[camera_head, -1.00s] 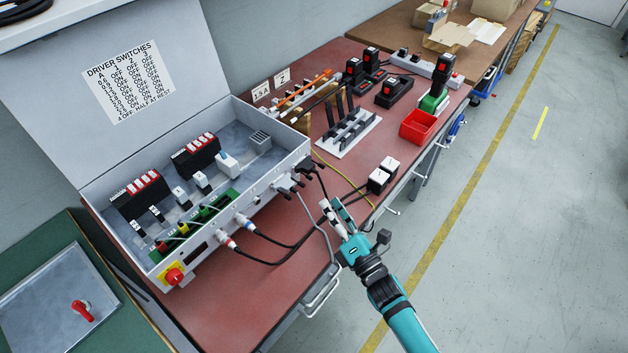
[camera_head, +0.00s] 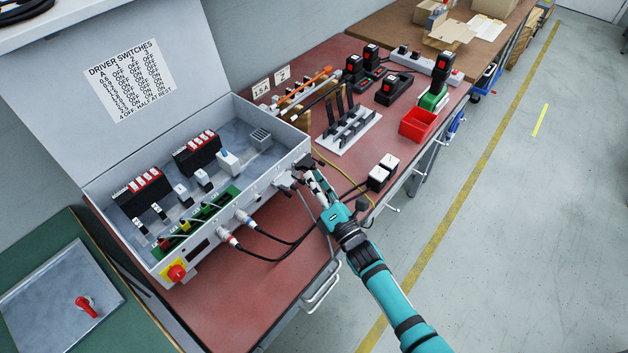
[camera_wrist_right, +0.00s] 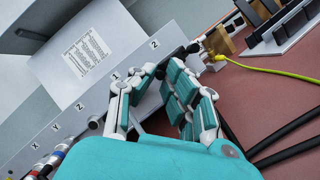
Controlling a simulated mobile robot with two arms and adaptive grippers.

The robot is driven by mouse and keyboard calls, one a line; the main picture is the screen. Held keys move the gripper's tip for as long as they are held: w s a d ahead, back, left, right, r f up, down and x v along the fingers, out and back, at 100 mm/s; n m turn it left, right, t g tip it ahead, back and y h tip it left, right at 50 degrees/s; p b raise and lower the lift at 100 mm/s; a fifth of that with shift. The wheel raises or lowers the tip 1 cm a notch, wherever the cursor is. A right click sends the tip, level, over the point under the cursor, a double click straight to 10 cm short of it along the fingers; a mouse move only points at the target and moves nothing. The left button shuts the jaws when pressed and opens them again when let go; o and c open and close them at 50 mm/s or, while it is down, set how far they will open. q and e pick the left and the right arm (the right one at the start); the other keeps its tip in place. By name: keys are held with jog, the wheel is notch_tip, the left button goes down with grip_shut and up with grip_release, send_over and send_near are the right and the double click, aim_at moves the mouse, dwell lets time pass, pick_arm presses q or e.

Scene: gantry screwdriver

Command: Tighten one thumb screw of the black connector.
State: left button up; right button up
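The black connector (camera_head: 305,162) sits on the front wall of the grey control box (camera_head: 262,190), near its right corner. It is partly covered by my right gripper (camera_head: 312,181), whose fingertips are just in front of and below it. In the right wrist view my right gripper (camera_wrist_right: 162,70) shows its two fingers apart with a narrow gap and nothing visible between them. A dark part (camera_wrist_right: 193,48), likely of the connector, shows beyond the fingertips. The thumb screws are too small or hidden to make out. My left gripper is not in view.
A grey connector (camera_head: 285,181) sits just left of the black one. Cables hang from the box front over the red bench (camera_head: 240,300).

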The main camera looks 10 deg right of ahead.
grip_shut()
jog(key=m+h+p, duration=0.1)
jog(key=m+p, duration=0.1)
jog(key=m, duration=0.1)
jog(key=m+g+h+p, duration=0.1)
jog(key=m+p, duration=0.1)
jog(key=m, duration=0.1)
jog(key=shift+r+p, duration=0.2)
jog(key=shift+p, duration=0.1)
jog(key=shift+f, duration=0.1)
jog(key=o, duration=0.5)
grip_release()
jog(key=shift+o, duration=0.2)
